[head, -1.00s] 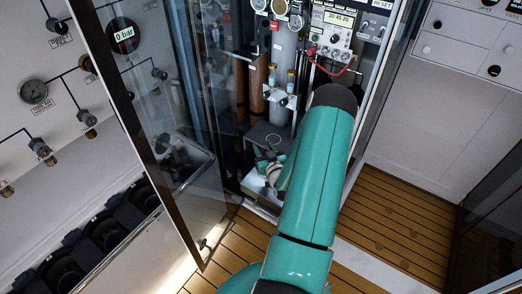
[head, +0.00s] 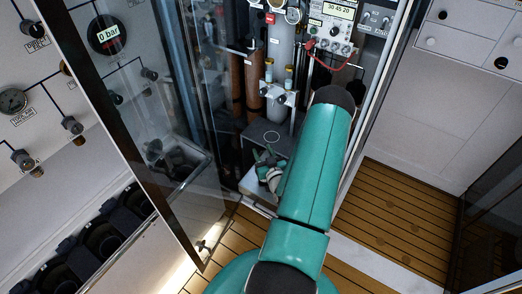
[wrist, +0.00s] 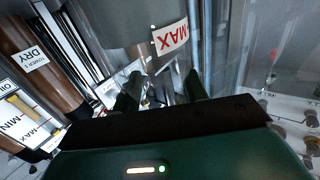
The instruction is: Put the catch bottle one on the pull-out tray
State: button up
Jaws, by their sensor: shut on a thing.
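My gripper (head: 268,162) is low in the open cabinet, in front of the dark pull-out tray (head: 257,132), which has a pale ring on its top. In the wrist view my two dark fingers (wrist: 162,90) stand apart, shut on what looks like the clear catch bottle (wrist: 170,38).
Two small vessels with yellowish contents (head: 289,76) stand on a bracket above the tray. Brown cylinders (head: 254,92) stand behind; one is labelled DRY in the wrist view (wrist: 30,60). A glass door (head: 165,150) stands open at left. A red cable (head: 335,62) hangs at upper right.

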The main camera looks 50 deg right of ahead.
jog(key=shift+f, duration=0.4)
jog(key=shift+w+a, duration=0.1)
jog(key=shift+w, duration=0.05)
jog(key=shift+f, duration=0.15)
jog(key=o, duration=1.3)
jog(key=shift+c, duration=0.2)
